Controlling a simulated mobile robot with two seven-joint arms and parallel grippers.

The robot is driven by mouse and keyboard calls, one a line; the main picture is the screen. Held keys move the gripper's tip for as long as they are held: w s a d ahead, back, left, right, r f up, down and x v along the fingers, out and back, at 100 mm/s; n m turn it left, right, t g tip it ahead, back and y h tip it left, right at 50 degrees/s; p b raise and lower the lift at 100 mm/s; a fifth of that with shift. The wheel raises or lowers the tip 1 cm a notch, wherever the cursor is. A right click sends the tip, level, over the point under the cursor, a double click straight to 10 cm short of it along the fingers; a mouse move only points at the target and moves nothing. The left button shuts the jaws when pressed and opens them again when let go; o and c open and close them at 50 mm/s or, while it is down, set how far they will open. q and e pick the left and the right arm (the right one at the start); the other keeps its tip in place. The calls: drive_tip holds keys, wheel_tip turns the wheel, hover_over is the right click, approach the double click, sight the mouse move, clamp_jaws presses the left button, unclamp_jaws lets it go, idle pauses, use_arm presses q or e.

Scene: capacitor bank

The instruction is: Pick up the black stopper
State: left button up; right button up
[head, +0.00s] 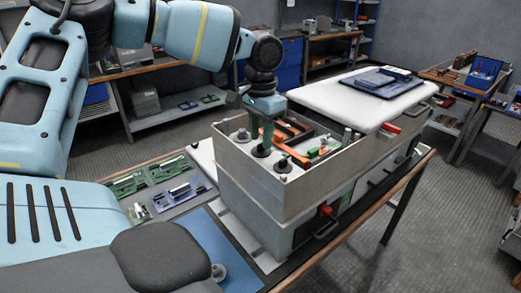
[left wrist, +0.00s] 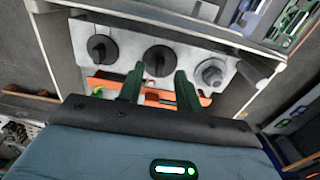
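Two black stoppers and a grey capped fitting sit in a row on a pale plate at one end of an open grey cabinet box (head: 262,193). In the left wrist view the middle black stopper (left wrist: 159,60) lies just beyond and between my fingertips. The other black stopper (left wrist: 101,48) is to its left and the grey fitting (left wrist: 212,73) to its right. My left gripper (head: 264,143) points down over the middle stopper, its green fingers apart (left wrist: 159,72). Whether a finger touches the stopper cannot be told. My right gripper is not in view.
Orange bars (left wrist: 105,86) and box walls lie close to the fingers. A white lid (head: 352,100) bearing a dark blue panel (head: 380,80) covers the box's far part. Green circuit boards (head: 168,169) and a blue mat (head: 222,240) lie on the near bench.

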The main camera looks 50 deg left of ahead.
sight(261, 144)
use_arm(q)
drive_tip(key=shift+f, duration=0.95)
clamp_jaws()
wheel_tip(261, 144, up, 10)
